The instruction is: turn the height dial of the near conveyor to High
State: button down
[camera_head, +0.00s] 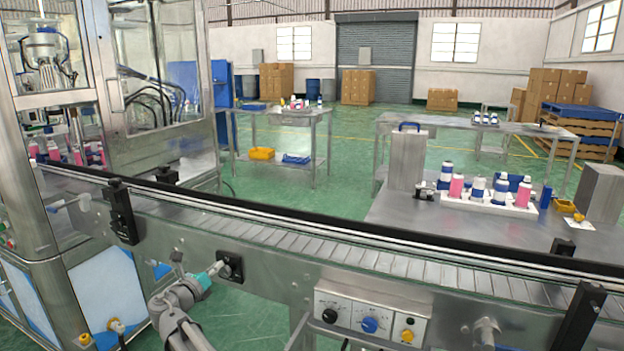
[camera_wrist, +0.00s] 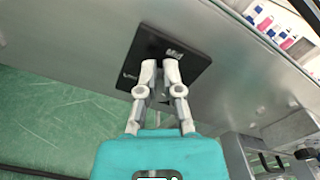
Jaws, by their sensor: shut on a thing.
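The height dial's black square plate (camera_head: 236,262) is on the front side of the near conveyor (camera_head: 290,262), left of the control panel. In the wrist view the fingertips of my gripper (camera_wrist: 160,66) are close together at the middle of the plate, shut on the dial. The fingers hide the dial knob, so its setting cannot be told.
A control panel (camera_head: 350,304) with black, blue and yellow knobs is to the right. Black brackets (camera_head: 121,211) stand out from the conveyor. A glass-walled machine (camera_head: 155,90) is at left. A table (camera_head: 400,213) with bottles in a white tray (camera_head: 488,205) stands behind the conveyor.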

jog(key=shift+d, duration=0.15)
jog(key=shift+r+p, duration=0.25)
jog(key=shift+p, duration=0.15)
jog(key=shift+a, duration=0.2)
jog(key=v, duration=0.6)
dwell(0.6)
jog(key=shift+w+r, duration=0.1)
jog(key=shift+r, duration=0.05)
